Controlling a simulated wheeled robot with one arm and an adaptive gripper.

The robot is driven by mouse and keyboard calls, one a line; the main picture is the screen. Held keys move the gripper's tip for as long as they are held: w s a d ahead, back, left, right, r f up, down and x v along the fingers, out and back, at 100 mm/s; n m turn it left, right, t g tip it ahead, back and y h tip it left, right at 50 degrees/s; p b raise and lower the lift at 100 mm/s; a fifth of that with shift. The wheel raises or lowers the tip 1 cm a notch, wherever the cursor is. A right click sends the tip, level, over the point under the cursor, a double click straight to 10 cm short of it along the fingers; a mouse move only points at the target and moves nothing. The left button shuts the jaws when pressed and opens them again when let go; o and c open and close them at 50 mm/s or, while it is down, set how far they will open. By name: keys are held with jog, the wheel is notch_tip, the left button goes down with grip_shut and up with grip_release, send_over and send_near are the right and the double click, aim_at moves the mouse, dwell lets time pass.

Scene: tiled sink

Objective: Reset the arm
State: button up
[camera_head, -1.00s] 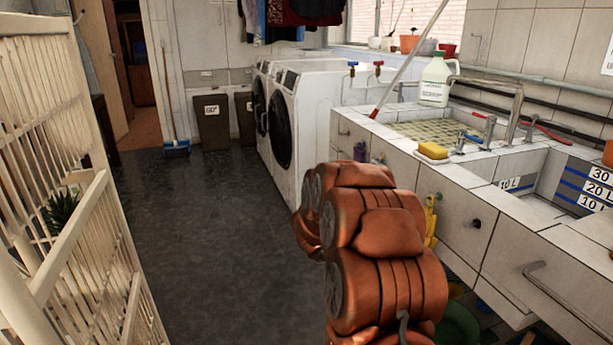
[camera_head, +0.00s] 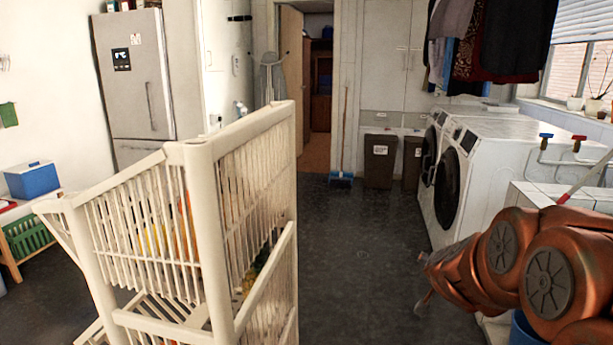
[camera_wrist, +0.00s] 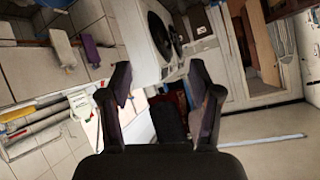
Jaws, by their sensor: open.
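In the wrist view my gripper (camera_wrist: 162,92) has its two dark fingers spread apart with nothing between them. The view is tilted. Beyond the fingers are the white washing machine and dark hanging clothes, well apart from them. In the head view my copper-coloured arm (camera_head: 520,265) is folded at the lower right. The gripper itself cannot be made out clearly there.
A cream slatted rack (camera_head: 180,240) stands close at the left. White washing machines (camera_head: 470,165) stand at the right, behind my arm. Dark bins (camera_head: 380,160) and a blue broom (camera_head: 341,180) are at the back. The dark floor (camera_head: 350,260) between is clear.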

jog(key=s+a+r+n+g+y+p, duration=0.2)
jog(key=s+a+r+n+y+p, duration=0.15)
jog(key=s+a, duration=0.5)
jog(key=s+a+r+n+g+y+p, duration=0.3)
jog(key=s+a+p, duration=0.3)
jog(key=a, duration=0.4)
jog(key=s+r+n+g+h+p, duration=0.1)
jog(key=s+r+g+p, duration=0.1)
jog(key=s, duration=1.1)
jog(key=s+d+r+n+g+h+p, duration=0.1)
jog(key=s+r+g+p, duration=0.2)
jog(key=s, duration=1)
jog(key=shift+s+d+r+g+p, duration=0.25)
jog(key=shift+g+p, duration=0.3)
jog(key=shift+g, duration=0.65)
